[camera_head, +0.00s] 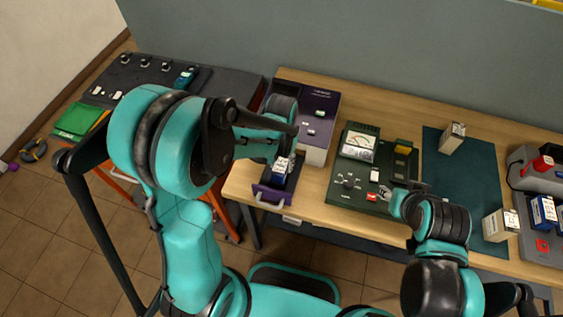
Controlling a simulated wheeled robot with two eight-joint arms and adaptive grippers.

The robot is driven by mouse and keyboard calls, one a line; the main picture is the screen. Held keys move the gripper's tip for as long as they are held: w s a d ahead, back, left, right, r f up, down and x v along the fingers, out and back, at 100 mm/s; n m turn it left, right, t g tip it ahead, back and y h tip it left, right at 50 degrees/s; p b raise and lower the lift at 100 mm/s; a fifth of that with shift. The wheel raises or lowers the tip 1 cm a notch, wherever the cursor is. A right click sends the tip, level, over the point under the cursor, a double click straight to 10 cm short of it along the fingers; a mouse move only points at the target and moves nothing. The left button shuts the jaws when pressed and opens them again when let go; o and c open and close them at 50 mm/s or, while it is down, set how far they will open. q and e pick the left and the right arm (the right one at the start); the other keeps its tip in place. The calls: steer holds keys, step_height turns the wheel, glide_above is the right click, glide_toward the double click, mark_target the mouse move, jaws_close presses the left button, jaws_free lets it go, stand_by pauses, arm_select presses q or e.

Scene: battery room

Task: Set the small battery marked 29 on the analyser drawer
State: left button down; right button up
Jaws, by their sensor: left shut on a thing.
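My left gripper (283,155) is above the analyser's pulled-out drawer, shut on a small battery (280,167) with a white label and a dark blue body. The number on it is too small to read. The drawer (271,194) has a purple front with a pale handle and sticks out at the table's front edge. I cannot tell whether the battery touches the drawer floor. The analyser (318,104) is a dark purple and white box behind it, partly hidden by my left arm. My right gripper (391,200) is at the front right of the green meter; its jaw state is unclear.
A green meter device (349,187) stands right of the analyser. Two pale batteries, one at the back (452,138) and one in front (499,226), stand on a teal mat (465,185). A blue battery (543,211) and a grey device (533,178) are far right. A dark bench (225,92) is left.

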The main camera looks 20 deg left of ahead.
mark_target(281, 163)
arm_select(q)
steer(key=shift+f+b, duration=0.55)
steer(key=shift+b, duration=0.05)
stand_by(0.6)
steer(key=c, duration=1.3)
jaws_free()
step_height(281, 163, up, 11)
steer(key=p, duration=0.8)
